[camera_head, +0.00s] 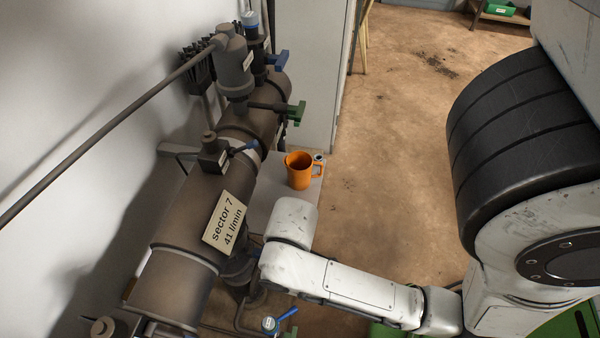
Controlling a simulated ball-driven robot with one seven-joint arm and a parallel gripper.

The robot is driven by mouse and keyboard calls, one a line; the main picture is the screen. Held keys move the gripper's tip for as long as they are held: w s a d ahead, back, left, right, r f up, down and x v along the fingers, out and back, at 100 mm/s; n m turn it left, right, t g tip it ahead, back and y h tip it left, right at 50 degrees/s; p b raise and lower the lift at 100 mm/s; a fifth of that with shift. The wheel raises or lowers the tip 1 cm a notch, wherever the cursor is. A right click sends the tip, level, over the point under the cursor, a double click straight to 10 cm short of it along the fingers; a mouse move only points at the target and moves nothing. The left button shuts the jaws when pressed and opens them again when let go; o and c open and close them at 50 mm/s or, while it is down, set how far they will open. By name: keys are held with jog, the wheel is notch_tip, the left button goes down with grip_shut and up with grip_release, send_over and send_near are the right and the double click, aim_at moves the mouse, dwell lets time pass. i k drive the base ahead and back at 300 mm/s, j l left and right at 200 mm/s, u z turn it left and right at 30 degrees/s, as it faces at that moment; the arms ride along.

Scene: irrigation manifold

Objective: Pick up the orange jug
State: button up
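The orange jug (299,172) stands upright on a small grey table (262,200) beside the large brown pipe. Its handle points to the right in the picture. Its open top faces up and its inside looks dark orange. My white arm reaches in from the right, and its near links end just in front of the table, below the jug in the picture. My gripper is not visible; it is hidden behind or below the arm links. I see nothing touching the jug.
The brown manifold pipe (180,240) with a "sector 7" sign (228,222) runs along the left. A green-handled valve (296,112) and a blue-handled valve (277,61) stick out behind the jug. A small dark-topped item (319,159) is beside the jug. Open floor lies right.

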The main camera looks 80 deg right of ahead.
aim_at(299, 164)
jog(key=k+l, duration=0.1)
jog(key=l, duration=0.4)
jog(key=k+l, duration=0.1)
jog(key=l, duration=0.9)
jog(key=k+l, duration=0.15)
jog(key=l, duration=0.35)
jog(key=k+l, duration=0.1)
jog(key=l, duration=0.4)
